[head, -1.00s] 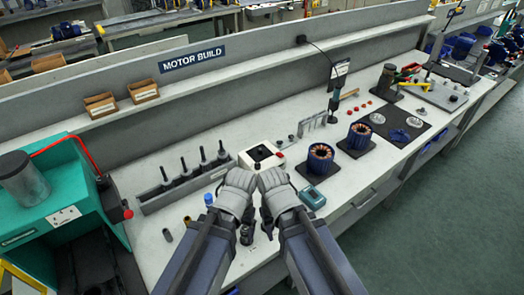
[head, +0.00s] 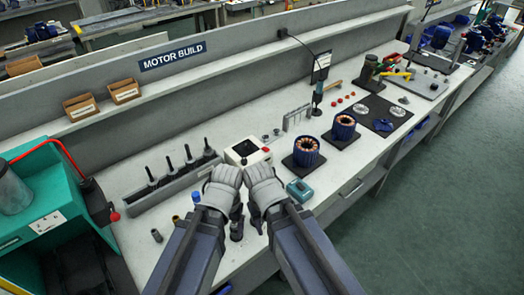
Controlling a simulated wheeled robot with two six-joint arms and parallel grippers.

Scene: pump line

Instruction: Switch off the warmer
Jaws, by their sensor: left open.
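The warmer appears to be the small white box (head: 257,158) with a dark square top on the bench. A red button (head: 265,149) shows at its right side. My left gripper (head: 224,177) is in front of the box's lower left and is open, though its fingertips are hard to make out. My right gripper (head: 261,174) is beside it, just below the box in the picture. Its jaw opening is hidden from this angle. The two grippers are close together and cover part of the box's near side. I cannot tell whether either touches it.
A rack (head: 172,188) with several black upright tools stands left of the box. Two copper-wound stators, one nearer (head: 306,152) and one farther (head: 344,128), and a teal device (head: 299,190) lie to the right. A teal machine (head: 50,205) fills the far left.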

